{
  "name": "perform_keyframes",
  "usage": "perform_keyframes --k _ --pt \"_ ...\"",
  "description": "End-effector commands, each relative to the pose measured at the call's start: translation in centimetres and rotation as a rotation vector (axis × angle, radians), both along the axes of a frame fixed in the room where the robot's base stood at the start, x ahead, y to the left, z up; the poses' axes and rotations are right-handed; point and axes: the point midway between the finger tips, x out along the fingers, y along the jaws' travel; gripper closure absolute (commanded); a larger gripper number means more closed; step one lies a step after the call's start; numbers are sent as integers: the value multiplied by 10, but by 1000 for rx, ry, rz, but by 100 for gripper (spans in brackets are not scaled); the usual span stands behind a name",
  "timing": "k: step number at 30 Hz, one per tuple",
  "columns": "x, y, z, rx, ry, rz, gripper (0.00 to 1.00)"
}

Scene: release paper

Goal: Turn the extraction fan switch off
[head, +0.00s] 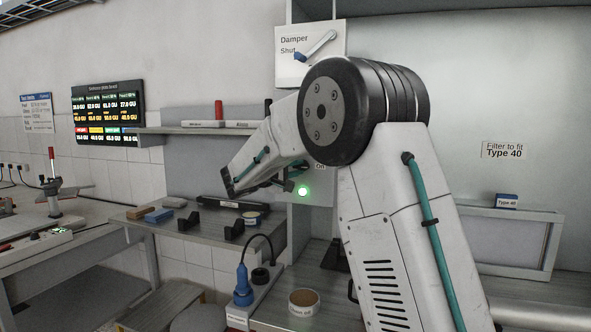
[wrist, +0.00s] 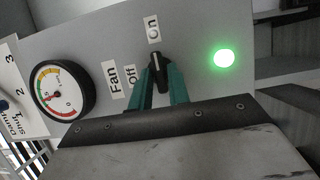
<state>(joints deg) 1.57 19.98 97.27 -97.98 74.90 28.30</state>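The fan switch (wrist: 157,72) is a black knob with a white mark on a grey panel in the wrist view. Its mark points toward the "On" label (wrist: 153,27); the "Off" label (wrist: 131,75) is to its left, beside the "Fan" label (wrist: 114,77). A green lamp (wrist: 225,57) glows to the right; the lamp also shows in the head view (head: 303,191). My gripper (wrist: 162,76) has its teal fingers close together on either side of the knob, with no clear gap. In the head view my arm hides the switch.
A round gauge (wrist: 65,90) sits left of the switch. A damper panel (head: 310,52) reading "Shut" is above. Below are a bench with a blue plug (head: 243,288) and a round tub (head: 303,302). A shelf (head: 200,129) is at the left.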

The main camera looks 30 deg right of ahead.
Motion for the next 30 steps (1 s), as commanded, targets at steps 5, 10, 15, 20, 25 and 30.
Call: perform_keyframes --k 5,10,15,20,25,30 --pt "0 0 0 0 0 0 100" --pt "0 0 0 -5 8 0 100" --pt "0 0 -1 -37 47 0 100" --pt "-1 0 -2 -95 123 -1 100" --pt "-1 0 -4 -184 237 -1 100" --pt "-1 -1 -5 -283 366 -1 100"
